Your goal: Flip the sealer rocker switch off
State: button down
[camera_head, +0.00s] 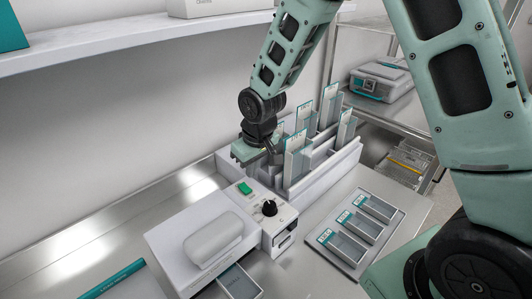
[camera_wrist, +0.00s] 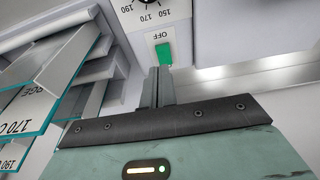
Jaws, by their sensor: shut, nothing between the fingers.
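The sealer (camera_head: 185,245) is a white box on the steel bench, with a control panel at its right end. The green rocker switch (camera_head: 245,188) sits on the panel beside a black dial (camera_head: 269,208). In the wrist view the green rocker (camera_wrist: 163,53) lies just past my fingertips, with an "OFF" label (camera_wrist: 162,36) between it and the dial. Which way the rocker is tilted I cannot tell. My gripper (camera_wrist: 157,76) is shut and empty, its fingers pointing at the rocker's near end. Whether they touch it is unclear. My gripper (camera_head: 256,167) is behind the switch in the head view.
A white rack (camera_head: 325,170) with several upright labelled pouches stands close beside my gripper. A grey tray (camera_head: 350,255) with labelled pouches lies at front right. A shelf (camera_head: 120,35) runs along the wall above. A grey case (camera_head: 380,82) sits on a cart behind.

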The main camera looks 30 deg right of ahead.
jog(key=s+d+r+b, duration=0.1)
jog(key=s+r+b, duration=0.1)
jog(key=s+r, duration=0.2)
jog(key=v, duration=0.2)
jog(key=shift+d+r, duration=0.2)
jog(key=shift+r, duration=0.1)
jog(key=s+a+f+n+g+b, duration=0.1)
jog(key=s+a+f+n+b, duration=0.1)
jog(key=s, duration=0.9)
jog(key=s+a+f+n+g+b, duration=0.1)
jog(key=s+a+b, duration=0.3)
jog(key=s, duration=0.8)
jog(key=a+f+n, duration=0.1)
jog(key=a, duration=0.1)
jog(key=shift+a+f+b, duration=0.2)
jog(key=shift+a+b, duration=0.05)
jog(key=shift+b, duration=0.05)
